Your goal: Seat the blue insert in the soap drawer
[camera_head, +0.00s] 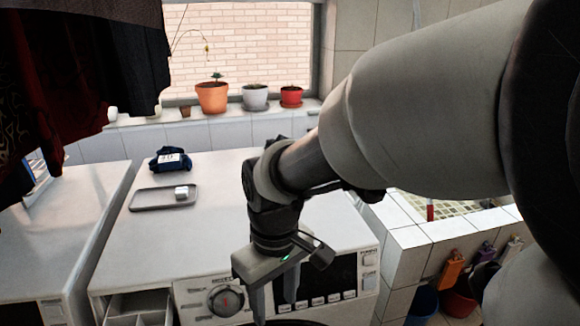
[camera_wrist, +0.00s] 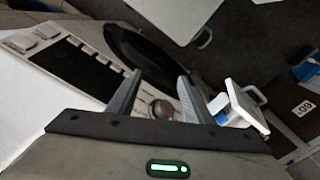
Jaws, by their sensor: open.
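The soap drawer (camera_head: 152,304) is pulled out at the lower left of the front washing machine, showing pale compartments. In the wrist view the white drawer (camera_wrist: 247,107) stands out to the right of my fingers. A small blue patch (camera_wrist: 221,117) shows at its near side; I cannot tell for sure that it is the blue insert or how it sits. No blue insert is clear in the head view. My gripper (camera_head: 274,305) is open and empty, pointing down in front of the panel, right of the dial and apart from the drawer. Its spread fingers also show in the wrist view (camera_wrist: 160,78).
A grey tray (camera_head: 150,203) with a small white block (camera_head: 182,192) lies on the machine top (camera_head: 225,195). A dark blue bundle (camera_head: 171,160) with a white label sits behind it. The dial (camera_head: 226,300) protrudes between drawer and gripper. Dark clothes (camera_head: 130,50) hang upper left.

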